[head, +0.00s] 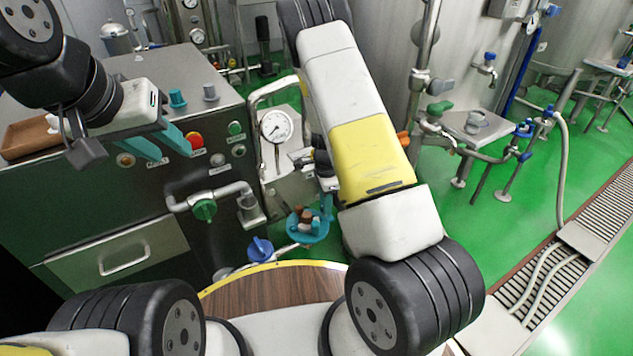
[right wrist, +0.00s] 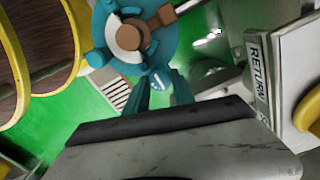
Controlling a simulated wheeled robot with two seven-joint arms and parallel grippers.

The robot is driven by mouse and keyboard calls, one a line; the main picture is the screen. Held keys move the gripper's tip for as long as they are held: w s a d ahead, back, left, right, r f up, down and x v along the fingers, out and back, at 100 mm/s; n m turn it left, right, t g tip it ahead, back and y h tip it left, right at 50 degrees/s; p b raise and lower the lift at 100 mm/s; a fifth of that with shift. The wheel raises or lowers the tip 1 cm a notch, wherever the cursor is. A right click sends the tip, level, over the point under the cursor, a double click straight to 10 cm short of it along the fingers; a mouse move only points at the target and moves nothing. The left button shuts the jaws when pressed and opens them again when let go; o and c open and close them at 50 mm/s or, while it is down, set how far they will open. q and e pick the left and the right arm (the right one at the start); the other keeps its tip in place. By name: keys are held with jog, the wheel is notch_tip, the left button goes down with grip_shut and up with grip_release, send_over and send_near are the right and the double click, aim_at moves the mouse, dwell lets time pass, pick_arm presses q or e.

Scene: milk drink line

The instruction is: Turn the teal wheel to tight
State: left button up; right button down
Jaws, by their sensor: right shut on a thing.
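The teal wheel (head: 296,232) is low in the middle of the head view, with a brown hub and spoke. It also fills the top of the right wrist view (right wrist: 112,60). My right gripper (right wrist: 158,82) is shut on the near rim of the wheel, its two teal fingers on either side of it. My left gripper (head: 162,145) is open and empty, in front of the steel cabinet's panel. I cannot read any tight mark on the wheel.
The steel cabinet (head: 105,220) with knobs, a red button (head: 195,140) and a drawer stands at left. A gauge (head: 276,126) rises behind the wheel. A blue-handled valve (head: 260,249) is just left of it. A RETURN sign (right wrist: 259,75) is close by my right gripper.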

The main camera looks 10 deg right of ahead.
jog(key=c, duration=1.1)
grip_release()
jog(key=shift+o, duration=0.2)
jog(key=shift+r, duration=3.9)
